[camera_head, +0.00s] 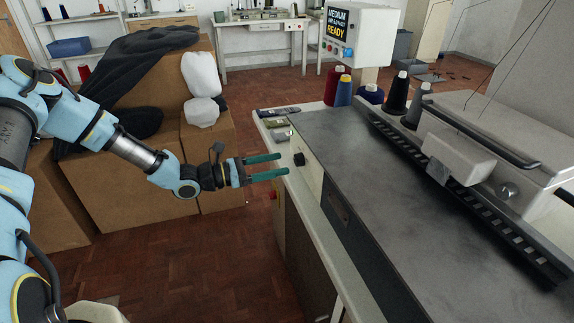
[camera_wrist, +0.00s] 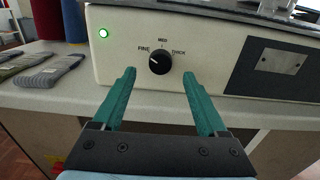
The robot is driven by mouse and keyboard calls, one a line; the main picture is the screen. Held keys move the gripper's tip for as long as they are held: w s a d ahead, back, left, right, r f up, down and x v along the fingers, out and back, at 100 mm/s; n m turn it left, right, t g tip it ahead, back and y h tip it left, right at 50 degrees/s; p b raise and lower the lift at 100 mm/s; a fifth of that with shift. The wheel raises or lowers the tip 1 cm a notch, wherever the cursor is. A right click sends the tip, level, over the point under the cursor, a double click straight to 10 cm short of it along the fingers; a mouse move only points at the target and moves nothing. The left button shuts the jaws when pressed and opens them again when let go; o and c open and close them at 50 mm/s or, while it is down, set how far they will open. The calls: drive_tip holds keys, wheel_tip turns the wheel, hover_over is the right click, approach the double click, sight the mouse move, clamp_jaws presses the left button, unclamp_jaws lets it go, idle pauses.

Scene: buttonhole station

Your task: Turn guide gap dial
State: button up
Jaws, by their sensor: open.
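The guide gap dial (camera_wrist: 159,61) is a black round knob on a cream front panel (camera_wrist: 120,75), marked FINE, MED and THICK. Its pale pointer mark appears turned to the left, toward FINE. In the head view the dial (camera_head: 299,159) is on the panel's left-facing side. My gripper (camera_head: 282,164) has two teal fingers, open and empty, pointing at the panel just short of the dial. In the wrist view the fingertips (camera_wrist: 158,75) are to either side of the dial, apart from it.
A green lamp (camera_wrist: 103,33) is lit on the panel. A display (camera_head: 340,28) reads MEDIUM and READY. Thread cones (camera_head: 397,92) stand behind the grey worktop (camera_head: 375,190). Folded knit pieces (camera_wrist: 48,70) lie left of the panel. Cardboard boxes (camera_head: 130,185) stand behind my arm.

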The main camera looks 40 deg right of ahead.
drive_tip(key=b+v, duration=0.1)
drive_tip(key=v, duration=0.5)
drive_tip(key=shift+a, duration=0.2)
drive_tip(key=shift+w, duration=0.1)
drive_tip(key=s+a+m+y, duration=0.3)
drive_tip(key=a+m+y, duration=0.65)
drive_tip(key=a, duration=0.85)
drive_tip(key=w+a+r+m+t+y, duration=0.1)
drive_tip(key=a+r+m+t+y, duration=0.1)
drive_tip(key=a, duration=0.8)
drive_tip(key=w+a+r+m+t+y, duration=0.1)
drive_tip(key=a+r+m+t+y, duration=0.2)
drive_tip(key=a+r, duration=0.6)
drive_tip(key=a+t+y, duration=0.2)
drive_tip(key=t, duration=0.1)
drive_tip(key=shift+w+m+p, duration=0.3)
drive_tip(key=shift+w+m, duration=0.05)
drive_tip(key=shift+w, duration=0.05)
